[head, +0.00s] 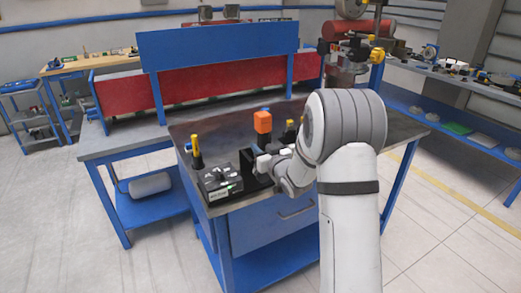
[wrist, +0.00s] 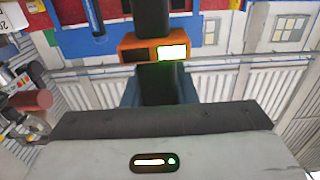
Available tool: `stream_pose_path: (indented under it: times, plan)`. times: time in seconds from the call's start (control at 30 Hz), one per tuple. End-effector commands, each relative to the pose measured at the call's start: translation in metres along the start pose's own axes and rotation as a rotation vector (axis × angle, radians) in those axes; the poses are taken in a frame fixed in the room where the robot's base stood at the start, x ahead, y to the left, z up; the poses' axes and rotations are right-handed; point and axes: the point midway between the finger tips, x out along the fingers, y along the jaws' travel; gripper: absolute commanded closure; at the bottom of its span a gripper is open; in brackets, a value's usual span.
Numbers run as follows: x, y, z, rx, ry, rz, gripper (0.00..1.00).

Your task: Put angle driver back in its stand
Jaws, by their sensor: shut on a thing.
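The angle driver (head: 262,122) shows in the head view as an upright tool with an orange block at its upper end, above the black-topped workbench. In the wrist view the driver (wrist: 138,55) is a dark shaft with an orange band and a lit green display. My gripper (wrist: 159,92) is shut on the dark shaft below the band, with a blue-grey finger on each side. A black upright piece (head: 246,163), which looks like the stand, is just left of my gripper in the head view. My arm hides part of it, and I cannot tell whether the driver touches it.
A dark box with a green light (head: 220,181) sits at the workbench's front left corner. A yellow-and-black tool (head: 197,152) stands behind it. Another yellow-topped item (head: 290,130) is partly hidden by my arm. The bench top (head: 215,133) is bare toward the back left.

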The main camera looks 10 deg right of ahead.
Motion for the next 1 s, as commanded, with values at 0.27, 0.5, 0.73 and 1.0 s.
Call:
stream_pose_path:
  times: [0.27, 0.5, 0.73, 1.0]
  plan:
    - [0.008, 0.000, -0.004, -0.002, 0.009, -0.001, 1.00]
    - [0.014, 0.000, -0.004, -0.002, 0.008, 0.000, 1.00]
    - [0.020, 0.000, -0.004, -0.002, 0.009, 0.000, 1.00]
    - [0.026, 0.000, -0.004, -0.002, 0.009, -0.001, 1.00]
